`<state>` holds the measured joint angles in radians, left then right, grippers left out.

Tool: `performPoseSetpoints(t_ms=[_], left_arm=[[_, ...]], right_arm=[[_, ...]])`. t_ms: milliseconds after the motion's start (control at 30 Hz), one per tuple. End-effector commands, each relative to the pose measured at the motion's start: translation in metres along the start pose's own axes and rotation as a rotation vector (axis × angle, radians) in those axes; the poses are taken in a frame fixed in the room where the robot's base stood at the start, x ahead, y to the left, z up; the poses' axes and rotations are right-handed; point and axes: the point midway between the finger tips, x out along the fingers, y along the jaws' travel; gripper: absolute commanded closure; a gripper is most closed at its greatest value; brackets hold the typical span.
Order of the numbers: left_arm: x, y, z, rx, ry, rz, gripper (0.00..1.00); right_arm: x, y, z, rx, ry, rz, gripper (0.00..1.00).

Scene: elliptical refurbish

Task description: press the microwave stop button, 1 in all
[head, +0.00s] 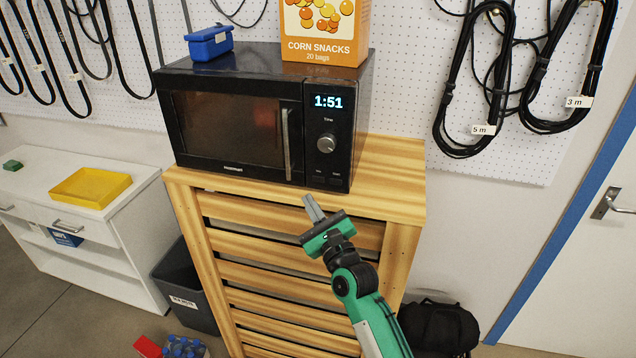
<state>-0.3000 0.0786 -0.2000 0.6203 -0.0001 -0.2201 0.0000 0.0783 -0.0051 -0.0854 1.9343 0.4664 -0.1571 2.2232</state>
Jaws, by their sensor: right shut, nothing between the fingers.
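A black microwave (262,118) stands on a wooden slatted cabinet (395,190). Its door is closed, and a vertical handle (286,145) is at the door's right edge. The control panel at the right has a display (328,101) reading 1:51 and a round knob (327,143). Below the knob are small marks and low buttons (326,181), too small to read. My right gripper (313,207) is shut and empty, in front of the cabinet's top edge, just below the control panel. It looks apart from the microwave. My left gripper is not in view.
A corn snacks box (325,30) and a blue case (209,43) sit on the microwave. Cables hang on the pegboard (400,60). At left, a white bench (130,215) holds a yellow tray (91,187). A dark bin (183,285) and black bag (440,325) flank the cabinet.

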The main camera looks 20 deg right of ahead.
Motion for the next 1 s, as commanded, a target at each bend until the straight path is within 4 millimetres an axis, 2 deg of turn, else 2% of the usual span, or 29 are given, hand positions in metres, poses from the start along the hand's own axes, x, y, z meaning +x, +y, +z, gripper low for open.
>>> performPoseSetpoints(t_ms=[133,400,1000], left_arm=[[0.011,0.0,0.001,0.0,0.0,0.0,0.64],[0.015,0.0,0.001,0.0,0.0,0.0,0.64],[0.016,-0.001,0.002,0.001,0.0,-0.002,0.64]], right_arm=[[0.015,-0.011,-0.013,-0.002,-0.001,-0.001,1.0],[0.032,-0.023,-0.025,-0.001,0.001,0.0,1.0],[0.035,-0.026,-0.026,0.0,0.001,0.0,1.0]])
